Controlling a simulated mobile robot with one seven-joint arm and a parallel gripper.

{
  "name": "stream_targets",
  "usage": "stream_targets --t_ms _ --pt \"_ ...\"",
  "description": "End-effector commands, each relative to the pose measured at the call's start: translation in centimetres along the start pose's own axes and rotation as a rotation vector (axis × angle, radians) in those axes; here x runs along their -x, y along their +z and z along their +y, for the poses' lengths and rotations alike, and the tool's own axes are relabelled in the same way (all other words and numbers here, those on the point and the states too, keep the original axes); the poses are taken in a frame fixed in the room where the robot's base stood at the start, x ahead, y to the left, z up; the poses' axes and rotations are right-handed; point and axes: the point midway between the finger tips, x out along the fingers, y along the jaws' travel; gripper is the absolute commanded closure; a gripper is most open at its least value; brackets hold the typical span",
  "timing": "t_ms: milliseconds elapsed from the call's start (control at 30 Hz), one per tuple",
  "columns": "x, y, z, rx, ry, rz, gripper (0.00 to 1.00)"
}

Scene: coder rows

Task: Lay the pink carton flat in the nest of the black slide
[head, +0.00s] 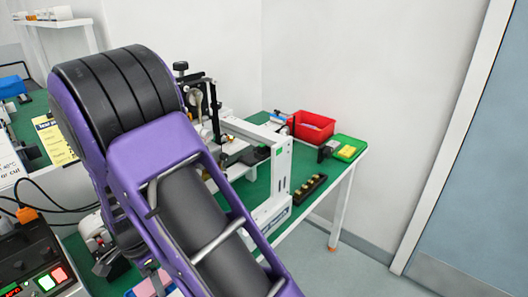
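A small pink patch (147,288) shows at the bottom edge, over a blue tray edge (133,294). It may be the pink carton, but my purple arm and the frame edge cut off most of it. I cannot make out the black slide or its nest for sure. My arm fills the middle of the view, rising from the bottom right and bending at the upper left. I cannot pick out my gripper's fingers.
A white machine (281,172) stands on the green bench (255,187). A black strip with brass pieces (310,188) lies beside it. A red bin (314,126) and a green tray (347,141) are at the far corner. A control box with lit buttons (35,262) is at lower left. Floor is free at right.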

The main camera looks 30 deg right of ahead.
Motion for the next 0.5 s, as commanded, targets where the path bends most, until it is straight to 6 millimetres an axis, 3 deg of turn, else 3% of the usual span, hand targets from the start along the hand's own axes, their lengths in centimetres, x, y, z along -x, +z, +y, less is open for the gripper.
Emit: stream_targets --t_ms 67,300,500 --pt "-0.01 0.0 -0.01 0.0 0.0 0.0 0.2" --pt "-0.01 0.0 -0.01 -0.001 0.0 0.0 0.63" --pt "0.34 0.0 -0.02 -0.001 -0.001 0.0 0.66"
